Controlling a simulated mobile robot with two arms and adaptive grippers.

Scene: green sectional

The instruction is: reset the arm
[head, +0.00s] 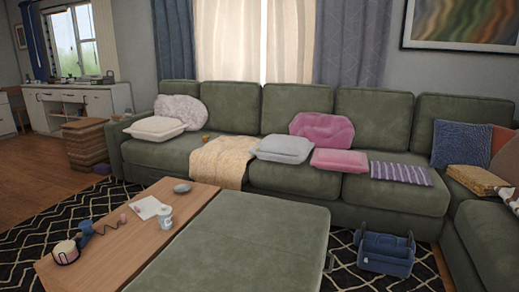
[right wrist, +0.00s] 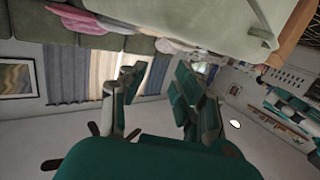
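My right gripper (right wrist: 158,76) shows in the right wrist view, with its two teal, white and dark fingers spread apart. It is open, with nothing between the fingers. Behind the gap I see curtain and wall. Teal and white parts of my own body show near the right edge of that view. My left gripper cannot be made out in either view. Neither gripper shows in the head view.
A green sectional (head: 373,195) with several pillows spans the back and right. A green ottoman (head: 250,240) and a wooden table (head: 110,255) holding small items stand in front. A blue bag (head: 385,253) lies on the patterned rug (head: 40,222). Wooden floor (head: 40,165) is clear at left.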

